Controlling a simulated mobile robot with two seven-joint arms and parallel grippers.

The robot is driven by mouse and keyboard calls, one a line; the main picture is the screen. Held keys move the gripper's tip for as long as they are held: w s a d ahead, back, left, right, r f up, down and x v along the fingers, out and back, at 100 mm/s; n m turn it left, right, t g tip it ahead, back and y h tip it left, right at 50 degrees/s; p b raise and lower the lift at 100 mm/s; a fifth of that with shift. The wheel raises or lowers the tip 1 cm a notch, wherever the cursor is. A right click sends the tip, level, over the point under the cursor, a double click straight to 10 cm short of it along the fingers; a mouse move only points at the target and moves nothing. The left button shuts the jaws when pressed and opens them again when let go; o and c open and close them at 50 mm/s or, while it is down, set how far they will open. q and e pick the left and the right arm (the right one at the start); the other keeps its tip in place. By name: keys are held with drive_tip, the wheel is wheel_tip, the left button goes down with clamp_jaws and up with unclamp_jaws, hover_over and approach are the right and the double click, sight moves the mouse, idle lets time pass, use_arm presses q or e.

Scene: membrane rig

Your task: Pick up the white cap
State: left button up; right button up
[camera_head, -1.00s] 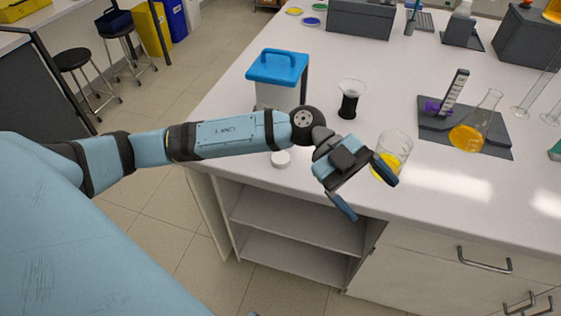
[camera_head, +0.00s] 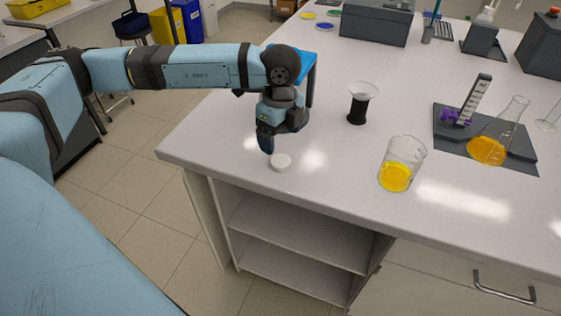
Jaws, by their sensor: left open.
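The white cap (camera_head: 281,162) is a small round disc lying on the white bench top (camera_head: 345,183), near its front left edge. My left gripper (camera_head: 268,140) points down just behind and above the cap. One dark blue-grey finger shows close to the cap; the other is mostly hidden. The jaws are open, and the cap lies on the bench outside them as far as I can see. My right gripper is not in view.
A blue-lidded container (camera_head: 308,68) stands behind my left wrist, mostly hidden. A black funnel stand (camera_head: 358,108) and a beaker of yellow liquid (camera_head: 396,175) stand to the right. A dark tray (camera_head: 512,163) holds a flask (camera_head: 490,148). Bench in front of the cap is clear.

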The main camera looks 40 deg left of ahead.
sight(281, 160)
use_arm(q)
drive_tip(key=f, duration=0.8)
drive_tip(key=shift+w+a+f, duration=0.1)
drive_tip(key=shift+w+f, duration=0.05)
drive_tip(key=shift+w, duration=0.05)
drive_tip(key=c, duration=1)
